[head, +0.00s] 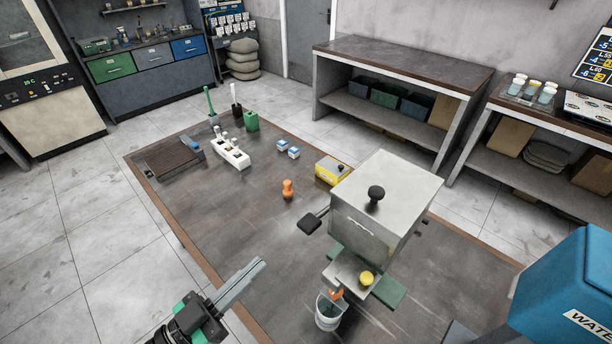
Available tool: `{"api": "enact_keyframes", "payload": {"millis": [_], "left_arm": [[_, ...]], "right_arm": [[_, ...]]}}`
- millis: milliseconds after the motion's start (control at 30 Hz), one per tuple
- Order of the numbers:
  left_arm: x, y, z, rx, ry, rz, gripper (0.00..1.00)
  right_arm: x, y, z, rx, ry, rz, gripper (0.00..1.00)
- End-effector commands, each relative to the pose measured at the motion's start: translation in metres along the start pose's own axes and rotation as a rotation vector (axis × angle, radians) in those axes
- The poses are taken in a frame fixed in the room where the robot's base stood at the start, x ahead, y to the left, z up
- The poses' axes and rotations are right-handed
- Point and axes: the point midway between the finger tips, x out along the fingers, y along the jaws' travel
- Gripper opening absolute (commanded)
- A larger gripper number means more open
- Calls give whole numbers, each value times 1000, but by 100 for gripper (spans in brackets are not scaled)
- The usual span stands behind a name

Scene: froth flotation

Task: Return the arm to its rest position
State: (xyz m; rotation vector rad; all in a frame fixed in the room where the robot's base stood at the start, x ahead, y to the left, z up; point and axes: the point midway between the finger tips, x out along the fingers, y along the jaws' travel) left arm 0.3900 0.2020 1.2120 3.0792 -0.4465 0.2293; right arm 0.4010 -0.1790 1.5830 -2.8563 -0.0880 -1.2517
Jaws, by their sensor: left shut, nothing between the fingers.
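My left gripper (246,279) shows at the lower left of the head view. It is shut and empty, with its grey fingers pressed together and pointing up and to the right. It is over the near left edge of the table (260,240), apart from every object there. My right gripper is not in view.
A grey box-shaped machine (385,195) with a black knob stands on the table's right part, a small cup (327,313) below its lip. A blue water container (570,285) is at the right. A white rack (231,154) and an orange item (288,190) stand farther back.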

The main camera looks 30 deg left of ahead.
Motion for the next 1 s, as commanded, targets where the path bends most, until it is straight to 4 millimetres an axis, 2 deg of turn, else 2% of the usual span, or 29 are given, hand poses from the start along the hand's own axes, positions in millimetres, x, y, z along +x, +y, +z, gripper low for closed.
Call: {"api": "enact_keyframes", "payload": {"millis": [167,267,367,500,633,800,867,900,1000], "left_arm": [[2,5,-2,1,4,15,0],[19,16,-27,37,66,65,0],[46,36,-84,128,192,133,0],[79,58,-179,297,374,138,0],[89,68,-253,354,501,82,0],[82,65,-338,335,642,-38,0],[75,55,-362,300,682,-101,0],[72,43,-370,269,692,-148,0],[71,17,-365,127,674,-219,0]], "right_arm": [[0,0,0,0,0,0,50],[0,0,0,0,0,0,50],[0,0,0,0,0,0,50],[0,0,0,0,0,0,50],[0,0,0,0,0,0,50],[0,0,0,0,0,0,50],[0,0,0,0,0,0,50],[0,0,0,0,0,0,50],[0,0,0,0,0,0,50]]}}
